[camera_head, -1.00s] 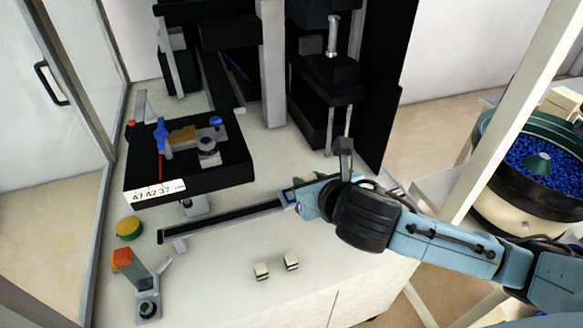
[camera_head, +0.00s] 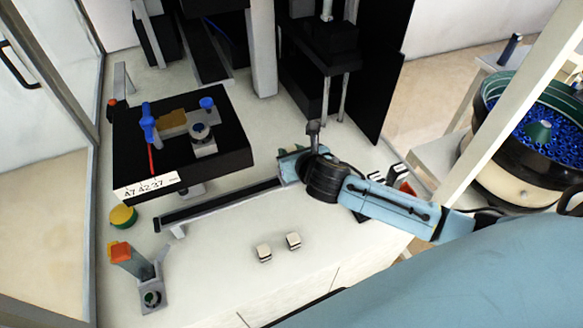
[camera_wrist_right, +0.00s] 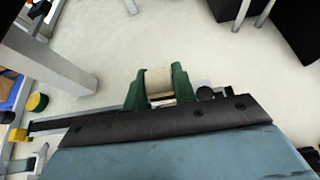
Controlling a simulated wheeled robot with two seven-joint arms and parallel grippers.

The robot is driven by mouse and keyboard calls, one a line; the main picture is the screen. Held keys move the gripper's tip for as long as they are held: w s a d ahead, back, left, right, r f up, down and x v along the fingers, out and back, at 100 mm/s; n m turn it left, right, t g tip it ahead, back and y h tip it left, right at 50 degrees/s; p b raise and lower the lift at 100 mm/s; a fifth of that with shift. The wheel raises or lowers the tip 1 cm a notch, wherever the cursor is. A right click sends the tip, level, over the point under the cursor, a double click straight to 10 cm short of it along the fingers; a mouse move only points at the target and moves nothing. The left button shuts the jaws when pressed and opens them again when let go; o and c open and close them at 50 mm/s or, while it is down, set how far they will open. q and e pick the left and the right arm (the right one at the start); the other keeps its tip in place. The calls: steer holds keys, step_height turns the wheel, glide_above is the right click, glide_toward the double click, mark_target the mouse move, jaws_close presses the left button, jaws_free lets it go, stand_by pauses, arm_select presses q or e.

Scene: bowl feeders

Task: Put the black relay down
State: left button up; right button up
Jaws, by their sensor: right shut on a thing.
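My right gripper (camera_head: 290,158) is near the right end of the dark rail (camera_head: 225,203), close to the table top. In the right wrist view its green fingers (camera_wrist_right: 157,90) are shut on a small block, whose cream face (camera_wrist_right: 158,81) shows between them. I take this block for the relay, but no black side of it shows clearly. In the head view the gripper hides the block. I cannot tell whether the block touches a surface. My left gripper is not in view.
Two small cream-and-dark blocks (camera_head: 264,252) (camera_head: 293,241) stand near the table's front. A black platform (camera_head: 225,163) with a fixture is at left. A black press frame (camera_head: 325,60) stands behind. Bare table lies between rail and front blocks.

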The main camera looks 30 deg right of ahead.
steer(key=shift+f, duration=0.8)
step_height(320, 180, down, 4)
steer(key=shift+r+b, duration=0.2)
steer(key=shift+b, duration=0.5)
steer(key=shift+r, duration=0.1)
steer(key=o, duration=0.7)
steer(key=p+v, duration=0.2)
steer(key=v, duration=1)
